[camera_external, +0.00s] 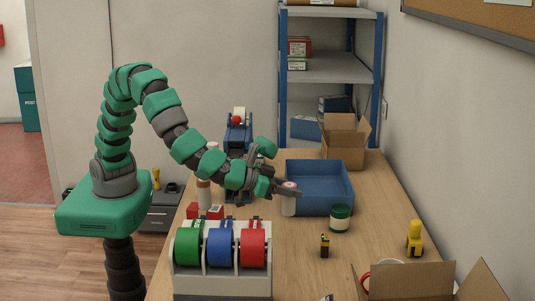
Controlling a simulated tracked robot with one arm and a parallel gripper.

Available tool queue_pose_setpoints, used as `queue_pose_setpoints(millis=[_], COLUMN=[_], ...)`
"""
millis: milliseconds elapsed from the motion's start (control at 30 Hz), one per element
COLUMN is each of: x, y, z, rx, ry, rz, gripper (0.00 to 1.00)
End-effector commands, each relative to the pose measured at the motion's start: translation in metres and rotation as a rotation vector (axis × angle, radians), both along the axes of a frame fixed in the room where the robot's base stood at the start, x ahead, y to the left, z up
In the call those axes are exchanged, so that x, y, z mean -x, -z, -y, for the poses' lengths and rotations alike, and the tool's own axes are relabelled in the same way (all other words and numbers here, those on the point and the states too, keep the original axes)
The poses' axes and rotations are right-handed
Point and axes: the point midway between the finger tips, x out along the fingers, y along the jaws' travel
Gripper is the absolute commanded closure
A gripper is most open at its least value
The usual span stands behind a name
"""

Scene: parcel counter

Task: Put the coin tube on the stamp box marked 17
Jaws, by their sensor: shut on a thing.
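My gripper (285,188) is over the counter at the near left corner of the blue bin. It is shut on a pale upright cylinder with a pinkish top (288,204), which looks like the coin tube. I cannot tell whether its lower end touches the counter. Small red boxes (215,212) sit to the left, behind the tape dispenser. They may be stamp boxes, but no number 17 is readable on them, and they are partly hidden.
A dispenser with green, blue and red rolls (221,270) stands in front. A blue bin (320,207), a green jar (340,219), a small yellow-black item (325,245) and a yellow object (414,238) are to the right. Open cardboard boxes stand at the back (345,142) and front right (412,281).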

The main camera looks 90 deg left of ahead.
Motion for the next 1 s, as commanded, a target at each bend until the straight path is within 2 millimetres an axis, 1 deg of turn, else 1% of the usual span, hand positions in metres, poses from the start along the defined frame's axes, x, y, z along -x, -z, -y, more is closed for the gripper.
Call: queue_pose_setpoints(millis=[133, 233, 367, 400, 467, 500, 600, 800, 1000], x=[-0.009, -0.024, -0.048, -0.055, -0.064, -0.069, -0.079, -0.09, -0.093], y=[-0.003, -0.01, -0.026, -0.031, -0.038, -0.043, -0.055, -0.074, -0.089], z=[-0.01, -0.029, -0.067, -0.08, -0.098, -0.11, -0.138, -0.191, -0.232], rx=[0.001, 0.003, 0.004, 0.005, 0.004, 0.003, 0.002, -0.002, -0.005], ry=[-0.003, -0.002, 0.0, 0.001, 0.007, 0.006, 0.013, 0.018, 0.025], rz=[0.002, 0.004, 0.008, 0.007, 0.006, 0.007, 0.008, 0.007, 0.005], gripper=[0.95, 0.95, 0.95, 0.95, 0.95, 0.95, 0.95, 0.95, 0.95])
